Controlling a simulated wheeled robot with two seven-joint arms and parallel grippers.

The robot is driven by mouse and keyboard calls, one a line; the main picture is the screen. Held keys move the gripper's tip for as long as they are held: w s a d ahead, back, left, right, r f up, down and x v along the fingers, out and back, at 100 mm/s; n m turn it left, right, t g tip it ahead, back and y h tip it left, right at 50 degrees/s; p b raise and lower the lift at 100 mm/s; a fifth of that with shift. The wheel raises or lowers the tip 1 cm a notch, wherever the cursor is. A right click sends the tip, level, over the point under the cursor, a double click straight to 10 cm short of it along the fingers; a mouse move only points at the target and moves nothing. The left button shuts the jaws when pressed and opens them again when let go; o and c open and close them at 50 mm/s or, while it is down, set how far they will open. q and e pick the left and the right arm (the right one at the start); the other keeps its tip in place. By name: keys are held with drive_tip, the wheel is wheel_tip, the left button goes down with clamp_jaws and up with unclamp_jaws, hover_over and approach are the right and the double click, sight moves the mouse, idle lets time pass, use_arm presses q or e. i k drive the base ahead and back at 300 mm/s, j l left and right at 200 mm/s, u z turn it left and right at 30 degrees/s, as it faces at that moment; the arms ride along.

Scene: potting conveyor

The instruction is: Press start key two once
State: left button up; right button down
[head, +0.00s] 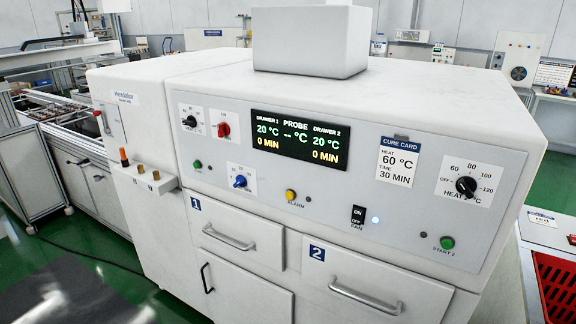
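The start key two is a green round button (447,242) at the lower right of the machine's sloped front panel, labelled START 2. A small dark lamp sits just left of it. The panel display (299,142) reads 20 °C and 0 MIN for both drawer 1 and drawer 2, and the probe shows dashes. Drawer 2 (380,285), below the panel, looks closed. Another green button (197,164) is at the panel's left. Neither of my grippers is in view.
The panel also carries a right heat knob (466,187), a fan switch (358,216) with a lit lamp beside it, a yellow alarm button (291,196), and red and blue knobs. A red crate (556,285) stands at the right. The space before the panel looks clear.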

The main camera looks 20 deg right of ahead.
sight(446, 244)
drive_tip(key=z, duration=1.6)
